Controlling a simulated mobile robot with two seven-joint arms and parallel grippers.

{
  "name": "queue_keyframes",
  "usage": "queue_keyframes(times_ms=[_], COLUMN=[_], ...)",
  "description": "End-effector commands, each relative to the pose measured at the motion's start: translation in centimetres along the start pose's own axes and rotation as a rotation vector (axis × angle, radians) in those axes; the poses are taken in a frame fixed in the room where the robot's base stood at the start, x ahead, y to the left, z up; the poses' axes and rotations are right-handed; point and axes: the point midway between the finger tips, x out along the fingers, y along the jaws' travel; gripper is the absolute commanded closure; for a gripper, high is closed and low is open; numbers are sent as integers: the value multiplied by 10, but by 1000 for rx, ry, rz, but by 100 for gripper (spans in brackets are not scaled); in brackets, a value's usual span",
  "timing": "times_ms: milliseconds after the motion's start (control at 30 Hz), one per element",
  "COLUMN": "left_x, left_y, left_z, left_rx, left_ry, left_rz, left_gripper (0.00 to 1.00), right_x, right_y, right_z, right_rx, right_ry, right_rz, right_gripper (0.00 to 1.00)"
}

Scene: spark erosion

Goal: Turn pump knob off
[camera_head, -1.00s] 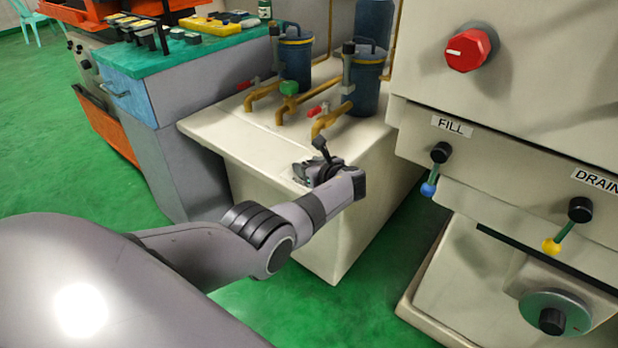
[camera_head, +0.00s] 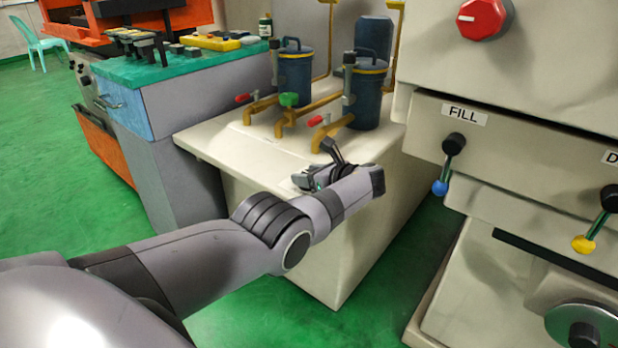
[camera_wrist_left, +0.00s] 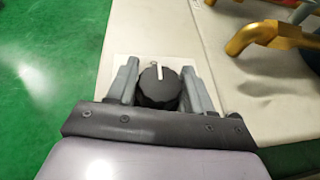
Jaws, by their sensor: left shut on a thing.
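The pump knob (camera_wrist_left: 158,92) is round and black with a white pointer line, on a pale plate in the left wrist view. Its pointer aims nearly straight up in that view. My left gripper (camera_wrist_left: 160,84) is shut on the knob, with one finger on each side. In the head view my left gripper (camera_head: 320,178) is at the front of the cream pump cabinet (camera_head: 240,155), and my wrist hides the knob. My right gripper is not in view.
Blue pump canisters (camera_head: 366,95) and brass pipes (camera_head: 288,120) with red-handled valves stand on the cabinet top. At right, a cream machine has a red knob (camera_head: 485,18), a blue-tipped FILL lever (camera_head: 447,165) and a yellow-tipped lever (camera_head: 597,222). Green floor lies in front.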

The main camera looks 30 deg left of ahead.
Motion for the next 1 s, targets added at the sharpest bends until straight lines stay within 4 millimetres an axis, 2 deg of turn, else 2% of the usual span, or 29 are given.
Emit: queue_keyframes(times_ms=[267, 300, 333, 667, 867, 1000], left_x=[1, 1, 1, -2, -21, -43], left_y=[1, 1, 1, 0, 0, 0], left_z=[1, 1, 1, 2, 4, 4], left_rx=[-2, -2, -2, -2, 0, -1], left_ry=[-2, -2, -2, -1, 0, 0], left_rz=[3, 3, 3, 0, 0, -1], left_gripper=[79, 39, 30, 28, 28, 28], right_x=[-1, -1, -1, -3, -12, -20], right_y=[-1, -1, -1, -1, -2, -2], right_z=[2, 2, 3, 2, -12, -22], right_rx=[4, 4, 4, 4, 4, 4], right_ry=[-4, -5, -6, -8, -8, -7], right_rz=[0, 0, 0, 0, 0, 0], right_gripper=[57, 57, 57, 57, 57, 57])
